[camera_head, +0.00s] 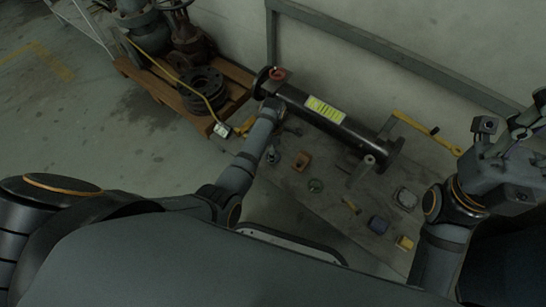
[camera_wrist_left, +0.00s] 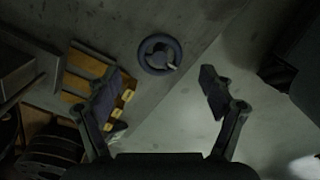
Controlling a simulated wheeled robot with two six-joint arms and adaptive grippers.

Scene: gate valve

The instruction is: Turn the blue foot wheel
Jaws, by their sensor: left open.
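A round blue-grey wheel (camera_wrist_left: 160,54) with spokes and a pale handle knob shows in the left wrist view, top centre, against a grey surface. My left gripper (camera_wrist_left: 162,82) is open and empty. Its two fingers stand wide apart on either side below the wheel and appear not to touch it. In the head view my left arm reaches forward to the left end of a dark pipe, where I cannot make out the blue wheel or the fingers. My right gripper (camera_head: 522,130) is raised at the right edge, partly cut off, and its jaws are unclear.
A wooden pallet (camera_head: 165,85) with valves and black flanges stands at left.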

